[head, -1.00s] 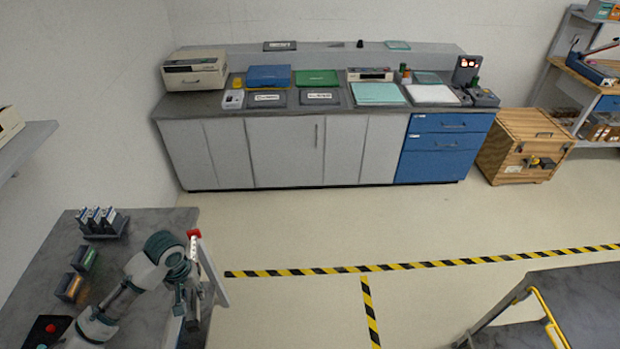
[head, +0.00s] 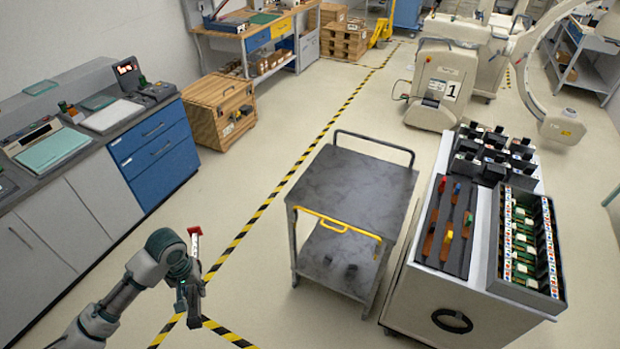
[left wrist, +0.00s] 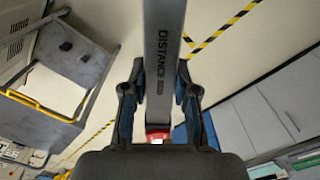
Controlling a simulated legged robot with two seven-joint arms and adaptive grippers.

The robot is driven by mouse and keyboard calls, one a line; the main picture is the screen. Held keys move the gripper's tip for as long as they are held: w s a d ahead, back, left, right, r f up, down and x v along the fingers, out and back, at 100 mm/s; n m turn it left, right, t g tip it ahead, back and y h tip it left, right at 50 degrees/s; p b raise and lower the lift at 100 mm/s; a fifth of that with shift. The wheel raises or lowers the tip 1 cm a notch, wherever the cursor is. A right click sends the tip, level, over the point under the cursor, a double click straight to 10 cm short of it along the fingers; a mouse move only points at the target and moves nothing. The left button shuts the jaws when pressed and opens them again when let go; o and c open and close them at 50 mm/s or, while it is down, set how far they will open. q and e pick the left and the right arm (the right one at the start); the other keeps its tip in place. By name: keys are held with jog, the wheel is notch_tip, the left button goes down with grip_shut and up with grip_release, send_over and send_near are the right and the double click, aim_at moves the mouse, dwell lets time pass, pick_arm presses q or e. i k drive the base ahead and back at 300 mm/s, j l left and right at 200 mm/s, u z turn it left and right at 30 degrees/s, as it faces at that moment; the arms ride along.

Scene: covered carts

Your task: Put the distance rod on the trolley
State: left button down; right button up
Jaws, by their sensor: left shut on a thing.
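My left gripper (head: 188,292) is shut on the distance rod (head: 196,250), a pale grey bar with a red end. In the left wrist view the rod (left wrist: 164,60) stands between the two fingers, and the word DISTANCE can be read on it. The trolley (head: 352,190) has a dark, bare top, a lower shelf and a yellow handle on its near side. It stands to the right of my left gripper, apart from it. The trolley also shows in the left wrist view (left wrist: 45,110). My right gripper is in neither view.
A white cart (head: 450,305) with dark trays and parts stands close to the right of the trolley. Grey and blue cabinets (head: 150,150) line the left. A wooden crate (head: 218,110) stands behind.

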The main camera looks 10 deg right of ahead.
aim_at(343, 185)
jog(key=i+l+z, duration=0.15)
jog(key=z, duration=0.25)
jog(key=i+z, duration=0.2)
jog(key=z, duration=0.2)
jog(key=i+z, duration=0.2)
jog(key=z, duration=0.2)
jog(key=i+z, duration=0.2)
jog(key=z, duration=0.2)
